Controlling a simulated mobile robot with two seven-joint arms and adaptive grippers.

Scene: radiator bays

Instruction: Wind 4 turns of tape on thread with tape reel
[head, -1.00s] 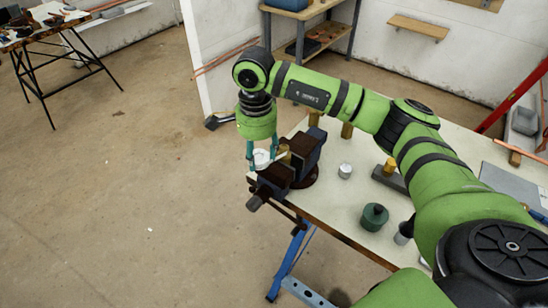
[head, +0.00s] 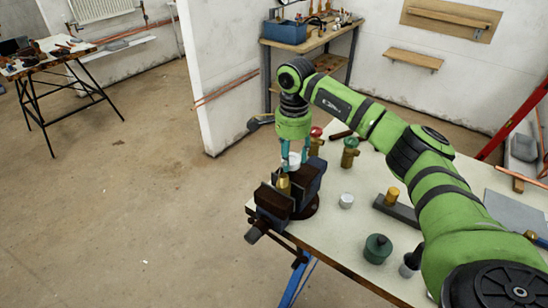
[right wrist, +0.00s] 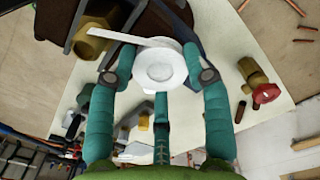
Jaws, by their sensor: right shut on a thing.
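My right gripper (head: 293,152) is shut on the white tape reel (head: 294,161), just beyond the brass fitting (head: 283,184). The fitting stands upright in the dark bench vise (head: 309,183) at the table's left corner. In the right wrist view the reel (right wrist: 160,66) sits between the teal fingers (right wrist: 158,82). A white strip of tape (right wrist: 128,38) runs from the reel leftwards to the hex brass fitting (right wrist: 93,42). The reel is beside the fitting, not around it. How much tape lies on the thread cannot be told. My left gripper is not in view.
Brass valves with a red handle (head: 316,132) and a green handle (head: 350,143) stand behind the vise. A small white-grey tub (head: 346,201), a green container (head: 377,248) and a brass piece on a dark block (head: 391,195) are on the pale table (head: 330,235). Open floor lies left.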

